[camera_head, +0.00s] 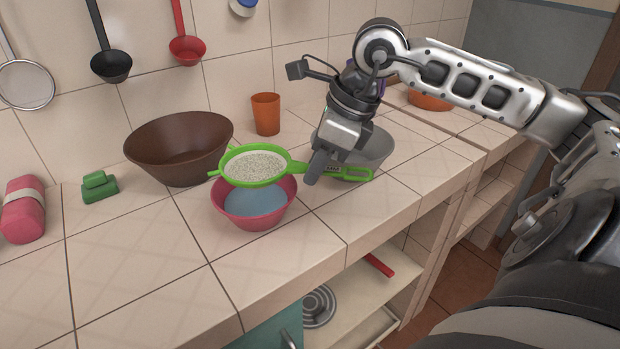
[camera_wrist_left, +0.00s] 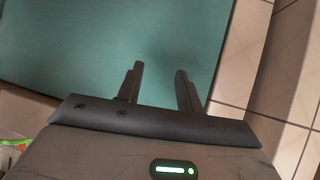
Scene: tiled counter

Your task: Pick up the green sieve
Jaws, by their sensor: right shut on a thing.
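The green sieve (camera_head: 255,167) has a round green rim, a pale mesh and a green handle that extends to the right. It is over the pink bowl (camera_head: 262,217), which shows a blue inside. My right gripper (camera_head: 318,168) is shut on the sieve's handle. The handle's end shows to the right of the fingers. I cannot tell whether the sieve touches the bowl's rim. My left gripper (camera_wrist_left: 160,85) shows only in the left wrist view, with its two fingers apart and nothing between them, in front of a teal surface.
A brown bowl (camera_head: 180,145) stands behind left of the sieve. A grey bowl (camera_head: 368,150) is behind my right gripper. An orange cup (camera_head: 266,114) stands near the wall. A green object (camera_head: 99,187) and a pink roll (camera_head: 24,210) lie left. The front counter is clear.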

